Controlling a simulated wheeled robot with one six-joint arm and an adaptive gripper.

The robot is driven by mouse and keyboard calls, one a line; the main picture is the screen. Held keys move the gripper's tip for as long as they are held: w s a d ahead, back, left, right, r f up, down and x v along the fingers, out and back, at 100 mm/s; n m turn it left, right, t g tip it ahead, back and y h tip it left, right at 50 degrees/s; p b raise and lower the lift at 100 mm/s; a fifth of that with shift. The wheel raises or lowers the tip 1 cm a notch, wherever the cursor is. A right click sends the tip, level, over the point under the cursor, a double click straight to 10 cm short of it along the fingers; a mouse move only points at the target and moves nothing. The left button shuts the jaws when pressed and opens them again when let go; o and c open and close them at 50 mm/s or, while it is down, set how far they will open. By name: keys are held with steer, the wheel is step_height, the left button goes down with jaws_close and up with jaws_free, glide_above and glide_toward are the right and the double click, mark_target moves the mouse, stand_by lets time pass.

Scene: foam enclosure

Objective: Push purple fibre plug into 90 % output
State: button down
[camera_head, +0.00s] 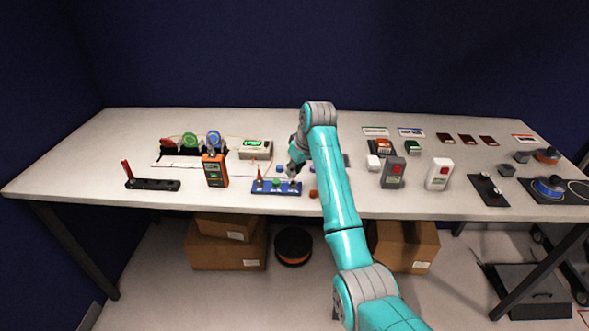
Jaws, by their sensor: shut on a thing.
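My gripper (293,180) points down at the right part of a small blue rack (263,188) near the front edge of the table. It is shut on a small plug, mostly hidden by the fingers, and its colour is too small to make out. I cannot tell whether the plug still touches the rack. A thin orange-red upright piece (260,172) stands on the rack left of my gripper, with a green piece (276,182) between them. A light box with a green display (255,147) stands behind. The 90 % output cannot be made out.
An orange handheld meter (214,170) stands left of the rack. A dark rack with a red upright piece (152,184) lies further left. Coloured reels (190,141) stand behind. Grey (393,172) and white (440,173) devices stand to the right. The table's far left is clear.

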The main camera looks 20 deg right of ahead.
steer(key=shift+f, duration=1.25)
stand_by(0.3)
steer(key=c, duration=1)
jaws_free()
steer(key=shift+r, duration=0.1)
steer(key=v, duration=1.1)
steer(key=shift+s+r, duration=0.2)
steer(key=shift+r, duration=0.15)
